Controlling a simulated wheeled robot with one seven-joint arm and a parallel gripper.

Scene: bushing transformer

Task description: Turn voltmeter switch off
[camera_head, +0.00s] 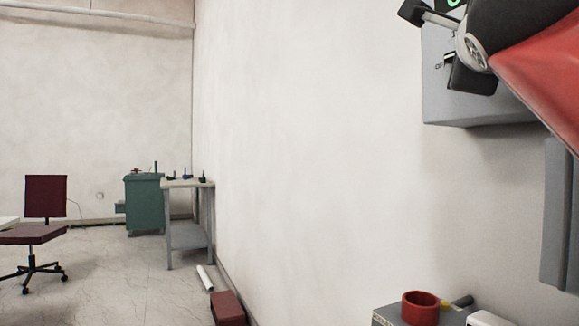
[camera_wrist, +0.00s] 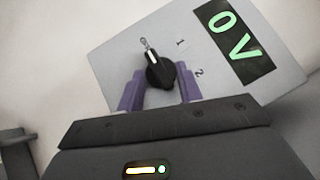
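A grey voltmeter box (camera_head: 475,107) hangs on the wall at the upper right of the head view. In the wrist view, its face (camera_wrist: 120,58) carries a black rotary switch (camera_wrist: 158,68) with a white pointer mark, and labels 1 and 2. The mark points up and slightly left, towards a small label that I cannot read clearly. The green display (camera_wrist: 236,45) reads 0 V. My gripper (camera_wrist: 161,77) has its purple fingers apart on either side of the switch, very close to it. In the head view, my gripper (camera_head: 441,45) covers part of the box.
A red round container (camera_head: 421,308) stands on a grey surface below the box. A grey panel (camera_head: 559,215) is on the wall at the right. A workbench (camera_head: 188,184), green cabinet (camera_head: 144,205) and chair (camera_head: 35,234) are far left. The wall left of the box is bare.

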